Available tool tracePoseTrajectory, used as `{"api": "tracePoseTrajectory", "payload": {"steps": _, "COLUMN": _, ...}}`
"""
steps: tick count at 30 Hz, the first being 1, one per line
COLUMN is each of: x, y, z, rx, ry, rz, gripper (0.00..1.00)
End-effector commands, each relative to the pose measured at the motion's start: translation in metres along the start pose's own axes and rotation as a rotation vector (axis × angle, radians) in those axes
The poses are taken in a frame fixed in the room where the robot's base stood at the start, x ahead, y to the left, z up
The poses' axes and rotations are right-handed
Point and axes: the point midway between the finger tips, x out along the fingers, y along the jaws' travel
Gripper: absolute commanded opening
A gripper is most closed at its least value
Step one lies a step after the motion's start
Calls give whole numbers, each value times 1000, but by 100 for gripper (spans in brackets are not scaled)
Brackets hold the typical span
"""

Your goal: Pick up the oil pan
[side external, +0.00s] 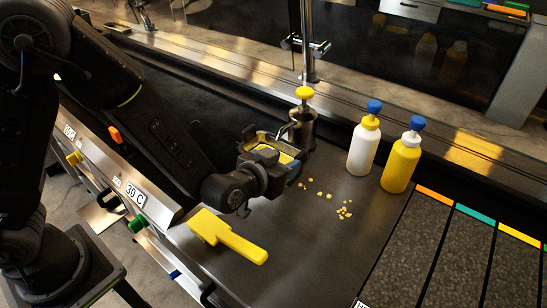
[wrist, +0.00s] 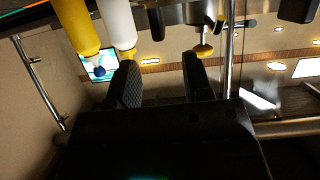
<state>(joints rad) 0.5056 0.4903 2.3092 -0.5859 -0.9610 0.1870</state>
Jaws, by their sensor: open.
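A metal pot with a yellow knob on top (side external: 302,128) stands upright on the dark counter, near its back edge. It is the most pan-like thing in view, but I cannot tell for sure that it is the oil pan. My gripper (side external: 272,146) is low over the counter, just left of and in front of this pot. In the wrist view, which looks upside down, my gripper (wrist: 161,68) has its two dark fingers spread with nothing held between them. The yellow knob (wrist: 204,51) shows beyond the right finger.
A white bottle (side external: 363,145) and a yellow bottle (side external: 402,163), both with blue tips, stand right of the pot. Yellow crumbs (side external: 343,210) lie in front of them. A yellow scraper-like tool (side external: 228,236) lies at the front. Dark trays (side external: 410,240) fill the right.

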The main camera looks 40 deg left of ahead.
Motion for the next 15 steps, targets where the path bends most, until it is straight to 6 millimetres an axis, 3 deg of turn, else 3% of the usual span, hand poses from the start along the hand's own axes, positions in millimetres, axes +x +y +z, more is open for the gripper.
{"api": "tracePoseTrajectory", "payload": {"steps": 11, "x": 33, "y": 0, "z": 2, "rx": 7, "ry": 16, "rz": -11, "gripper": 46}}
{"api": "tracePoseTrajectory", "payload": {"steps": 15, "x": 55, "y": 0, "z": 1, "rx": 6, "ry": 16, "rz": -11, "gripper": 46}}
